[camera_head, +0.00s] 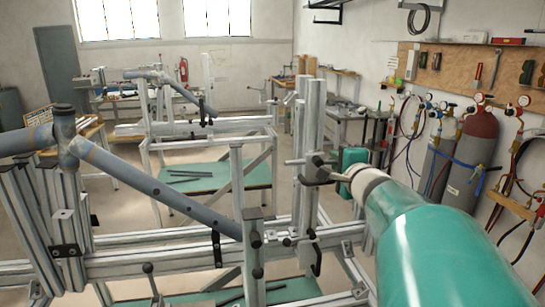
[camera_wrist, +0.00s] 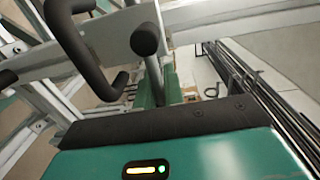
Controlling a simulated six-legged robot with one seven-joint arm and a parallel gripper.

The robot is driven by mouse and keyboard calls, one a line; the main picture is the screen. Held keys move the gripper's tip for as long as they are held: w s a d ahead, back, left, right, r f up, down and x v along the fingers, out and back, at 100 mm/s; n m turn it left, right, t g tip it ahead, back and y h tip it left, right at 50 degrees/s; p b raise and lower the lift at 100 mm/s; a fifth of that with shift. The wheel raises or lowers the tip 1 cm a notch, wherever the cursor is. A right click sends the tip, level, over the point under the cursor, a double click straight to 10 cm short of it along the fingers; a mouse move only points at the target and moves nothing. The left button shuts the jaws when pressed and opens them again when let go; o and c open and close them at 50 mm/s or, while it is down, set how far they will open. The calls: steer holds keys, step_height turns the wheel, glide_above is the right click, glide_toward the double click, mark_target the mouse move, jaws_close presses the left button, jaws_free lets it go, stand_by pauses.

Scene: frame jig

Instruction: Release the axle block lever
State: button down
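The metal frame jig (camera_head: 150,250) fills the left and middle of the head view. A block with a dark curved lever (camera_head: 316,172) sits on its upright post, just left of my arm's end. In the wrist view a black curved handle (camera_wrist: 84,50) hangs at upper left, and a black round-ended knob (camera_wrist: 146,42) stands at upper middle. I cannot tell which is the axle block lever. My gripper's teal body with black edge (camera_wrist: 160,125) fills the bottom of the wrist view, close below both. Its fingers are not distinguishable, and no hold is visible.
A sloping grey tube (camera_head: 160,190) crosses the jig. Further black handles (camera_head: 315,260) are on its lower rail. Gas cylinders (camera_head: 468,150) with hoses stand along the right wall. A second jig (camera_head: 205,125) stands behind, with open floor between.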

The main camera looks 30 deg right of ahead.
steer(key=shift+w+d, duration=0.1)
steer(key=shift+r, duration=0.15)
steer(key=shift+a+r+n+h, duration=0.1)
steer(key=shift+r+n, duration=0.3)
steer(key=shift+n, duration=0.55)
steer(key=shift+a+r+n+h, duration=0.1)
steer(key=shift+r+n, duration=0.3)
steer(key=shift+n, duration=0.6)
steer(key=shift+a+r+n+h, duration=0.1)
steer(key=shift+r+n, duration=0.3)
steer(key=shift+n, duration=0.55)
